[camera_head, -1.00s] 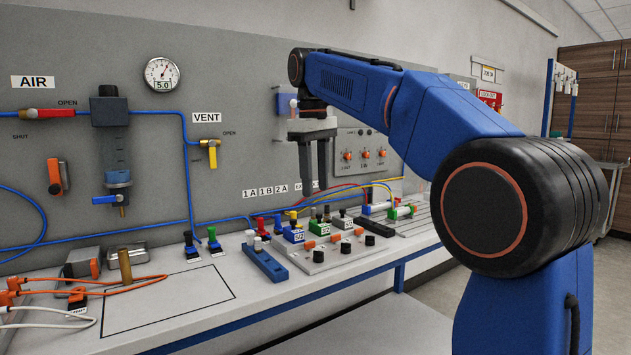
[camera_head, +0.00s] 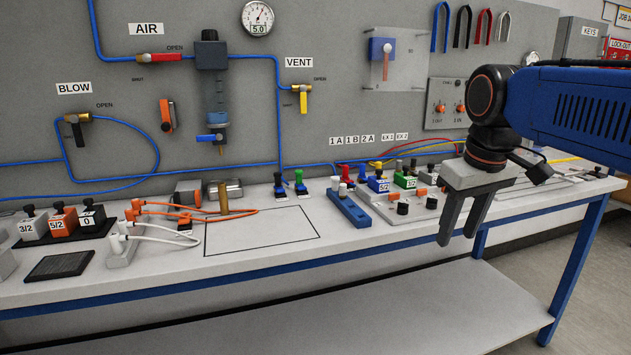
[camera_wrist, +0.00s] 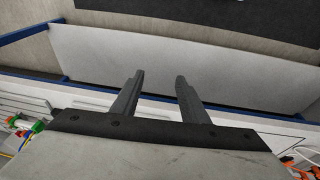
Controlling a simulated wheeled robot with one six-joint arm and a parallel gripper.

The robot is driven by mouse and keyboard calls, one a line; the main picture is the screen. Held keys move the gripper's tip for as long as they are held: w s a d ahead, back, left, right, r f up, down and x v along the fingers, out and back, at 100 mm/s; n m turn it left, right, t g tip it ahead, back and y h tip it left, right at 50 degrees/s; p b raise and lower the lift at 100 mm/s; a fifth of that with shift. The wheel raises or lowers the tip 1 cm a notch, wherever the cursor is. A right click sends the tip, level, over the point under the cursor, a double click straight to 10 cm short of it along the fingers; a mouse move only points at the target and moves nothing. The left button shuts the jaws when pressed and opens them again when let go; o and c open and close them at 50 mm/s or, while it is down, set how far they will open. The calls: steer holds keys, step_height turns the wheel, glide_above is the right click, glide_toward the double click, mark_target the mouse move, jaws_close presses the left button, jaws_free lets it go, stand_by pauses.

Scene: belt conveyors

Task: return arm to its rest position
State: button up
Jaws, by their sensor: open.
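My gripper (camera_head: 458,240) is at the right in the head view, in front of the bench's front edge. Its two dark fingers point down and stand apart with nothing between them. My blue arm (camera_head: 590,105) reaches in from the right edge. In the wrist view my gripper (camera_wrist: 159,80) shows both fingers apart, with the lower shelf (camera_wrist: 230,55) and the floor beyond them. The gripper touches nothing that I can see.
The bench (camera_head: 270,265) carries several valve blocks, a blue rail (camera_head: 348,208) and orange-ended cables (camera_head: 165,210). A grey panel behind holds a gauge (camera_head: 257,18), blue tubing and valves. Free room lies in front of the bench, above the lower shelf (camera_head: 330,310).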

steer(key=s+d+f+m+t, duration=0.1)
steer(key=s+f, duration=0.6)
steer(key=f, duration=0.2)
steer(key=s+d+f+m+t, duration=0.1)
steer(key=s+f+m, duration=0.1)
steer(key=s+f, duration=0.5)
step_height(320, 180, down, 4)
steer(key=shift+r, duration=0.25)
